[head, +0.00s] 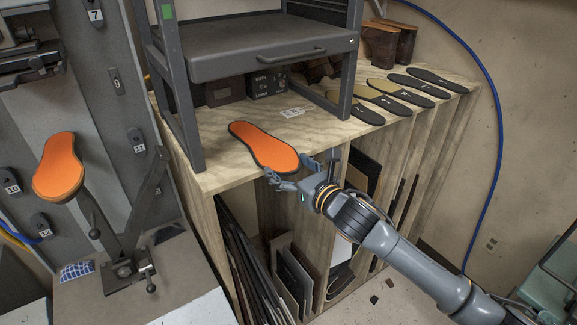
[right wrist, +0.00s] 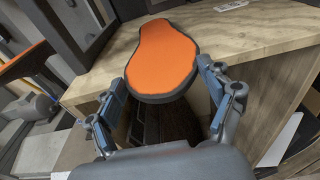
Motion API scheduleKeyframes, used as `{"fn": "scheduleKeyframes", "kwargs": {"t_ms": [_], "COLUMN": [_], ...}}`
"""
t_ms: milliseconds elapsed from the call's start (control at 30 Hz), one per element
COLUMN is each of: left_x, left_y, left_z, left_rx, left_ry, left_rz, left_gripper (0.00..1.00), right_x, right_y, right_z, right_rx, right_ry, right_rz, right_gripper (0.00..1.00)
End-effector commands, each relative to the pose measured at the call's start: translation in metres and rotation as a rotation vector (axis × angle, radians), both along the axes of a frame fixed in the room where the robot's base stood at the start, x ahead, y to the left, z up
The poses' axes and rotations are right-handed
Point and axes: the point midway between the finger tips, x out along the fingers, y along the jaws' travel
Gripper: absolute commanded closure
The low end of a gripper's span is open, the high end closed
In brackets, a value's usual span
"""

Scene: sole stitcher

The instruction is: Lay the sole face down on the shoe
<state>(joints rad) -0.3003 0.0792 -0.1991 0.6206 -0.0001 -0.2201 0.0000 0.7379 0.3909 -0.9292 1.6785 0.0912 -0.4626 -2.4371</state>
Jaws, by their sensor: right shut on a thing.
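The sole (head: 265,147) shows its orange face upward with a dark rim. It is at the front edge of the wooden bench top, with its near end past the edge; whether it still touches the wood is hard to tell. My right gripper (head: 289,170) is shut on that near end, one finger on each side. The right wrist view shows the sole (right wrist: 163,55) extending away between the fingers (right wrist: 162,84). The shoe (head: 60,167) stands at the far left on a grey stand, its orange underside turned up and tilted. My left gripper is out of view.
A grey metal rack with a drawer (head: 265,60) stands on the bench (head: 215,178) behind the sole. Several dark and tan soles (head: 402,94) lie at the bench's right. The stand (head: 122,250) has levers. Open space lies between bench and shoe.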

Motion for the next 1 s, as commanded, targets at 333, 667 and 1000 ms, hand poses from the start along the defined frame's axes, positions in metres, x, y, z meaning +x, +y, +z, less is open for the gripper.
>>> {"fn": "scheduleKeyframes", "kwargs": {"t_ms": [333,667,1000], "left_x": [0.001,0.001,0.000], "left_y": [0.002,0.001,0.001], "left_z": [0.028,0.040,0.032], "left_rx": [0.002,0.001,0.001], "left_ry": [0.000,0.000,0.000], "left_rz": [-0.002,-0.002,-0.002], "left_gripper": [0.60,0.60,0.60], "right_x": [-0.053,-0.107,-0.162], "right_y": [-0.040,-0.078,-0.118], "right_z": [0.005,0.005,0.004], "right_rx": [-0.002,-0.002,-0.003], "right_ry": [0.001,0.001,0.001], "right_rz": [0.000,0.000,0.000], "right_gripper": [0.76,0.76,0.76]}}
